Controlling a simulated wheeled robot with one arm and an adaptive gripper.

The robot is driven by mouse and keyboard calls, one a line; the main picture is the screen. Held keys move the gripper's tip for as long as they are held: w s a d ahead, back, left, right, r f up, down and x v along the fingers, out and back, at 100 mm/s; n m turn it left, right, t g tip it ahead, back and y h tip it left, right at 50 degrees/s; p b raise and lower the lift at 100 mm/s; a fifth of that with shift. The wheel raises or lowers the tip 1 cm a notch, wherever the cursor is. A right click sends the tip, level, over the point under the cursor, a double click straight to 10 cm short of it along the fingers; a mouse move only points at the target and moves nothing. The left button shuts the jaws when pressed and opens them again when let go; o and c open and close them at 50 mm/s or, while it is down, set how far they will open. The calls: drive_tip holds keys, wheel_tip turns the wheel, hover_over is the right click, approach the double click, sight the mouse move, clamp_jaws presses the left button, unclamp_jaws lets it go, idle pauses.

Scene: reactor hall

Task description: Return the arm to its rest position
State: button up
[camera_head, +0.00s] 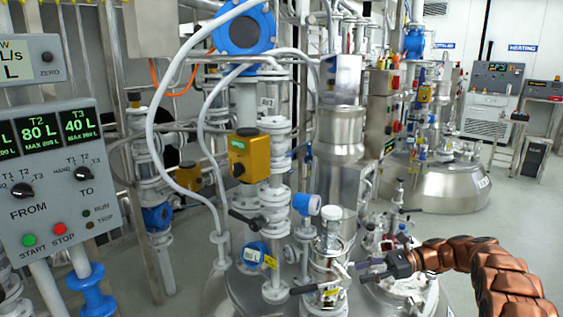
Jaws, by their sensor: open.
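My gripper (366,270) is at the end of my copper-coloured arm (480,262), which reaches in from the lower right. The gripper points left, with its dark fingers apart and nothing visible between them. It is in front of the top of a steel vessel and beside a small steel fitting (328,268) with a clear cap and black handles. I cannot tell whether the fingertips touch the fitting.
A control panel (60,180) with knobs and displays stands at the left. White pipes and a yellow actuator (249,156) fill the middle. Another steel vessel (440,186) stands behind. Open floor (520,215) lies at the right.

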drive_tip(key=s+a+r+n+g+h+p, duration=0.1)
drive_tip(key=s+a+r+n+h+p, duration=0.2)
drive_tip(key=s, duration=0.4)
drive_tip(key=s+a+r+n+h+p, duration=0.1)
drive_tip(key=s+a+r+h, duration=0.1)
drive_tip(key=s+r+h, duration=0.4)
drive_tip(key=s+a+r+n+g+h+p, duration=0.1)
drive_tip(key=s+a+r+n+p, duration=0.2)
drive_tip(key=s, duration=0.6)
drive_tip(key=s+d+r+n+h+p, duration=0.1)
drive_tip(key=s+n, duration=0.4)
drive_tip(key=s, duration=0.6)
drive_tip(key=s+d+r+n+h+p, duration=0.1)
drive_tip(key=s+r+n+h+p, duration=0.1)
drive_tip(key=s, duration=1)
drive_tip(key=r+n+h, duration=0.1)
drive_tip(key=n+h, duration=0.1)
drive_tip(key=shift+s+d+n+t+h, duration=0.25)
drive_tip(key=shift+n+t+h, duration=0.15)
